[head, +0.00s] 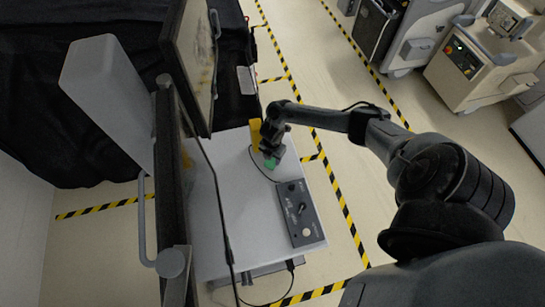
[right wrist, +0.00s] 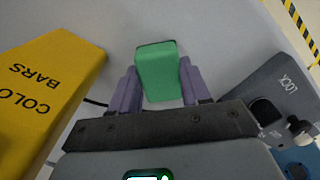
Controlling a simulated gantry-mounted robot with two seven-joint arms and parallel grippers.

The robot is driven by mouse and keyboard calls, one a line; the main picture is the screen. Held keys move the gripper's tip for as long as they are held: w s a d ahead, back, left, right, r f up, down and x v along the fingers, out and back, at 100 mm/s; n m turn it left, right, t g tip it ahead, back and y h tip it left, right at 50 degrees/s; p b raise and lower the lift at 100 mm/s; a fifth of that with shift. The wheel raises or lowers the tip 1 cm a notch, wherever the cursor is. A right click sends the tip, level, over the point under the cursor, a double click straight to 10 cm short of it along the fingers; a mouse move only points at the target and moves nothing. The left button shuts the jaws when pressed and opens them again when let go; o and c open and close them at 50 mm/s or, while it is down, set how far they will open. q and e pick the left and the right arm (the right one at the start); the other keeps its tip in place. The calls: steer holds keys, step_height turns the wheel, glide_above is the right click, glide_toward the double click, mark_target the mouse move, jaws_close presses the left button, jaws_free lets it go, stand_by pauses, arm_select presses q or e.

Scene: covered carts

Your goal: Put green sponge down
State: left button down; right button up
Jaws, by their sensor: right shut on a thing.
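The green sponge (right wrist: 158,70) is a small green block between the two purple fingers of my right gripper (right wrist: 158,85) in the right wrist view. The fingers are closed on its sides, and its far end sticks out past them. In the head view the sponge (head: 270,163) shows just below my right gripper (head: 272,150), over the far part of the light grey cart top (head: 225,200). I cannot tell whether the sponge touches the surface. My left gripper is not in view.
A yellow box marked "COLO BARS" (right wrist: 45,85) stands left of the gripper; it also shows in the head view (head: 255,134). A dark control panel (head: 299,212) with a knob lies nearer on the cart. A thin cable crosses between them. Monitors (head: 190,60) line the cart's left side.

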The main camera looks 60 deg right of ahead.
steer(key=shift+f, duration=0.1)
steer(key=o, duration=1.1)
steer(key=shift+c, duration=0.2)
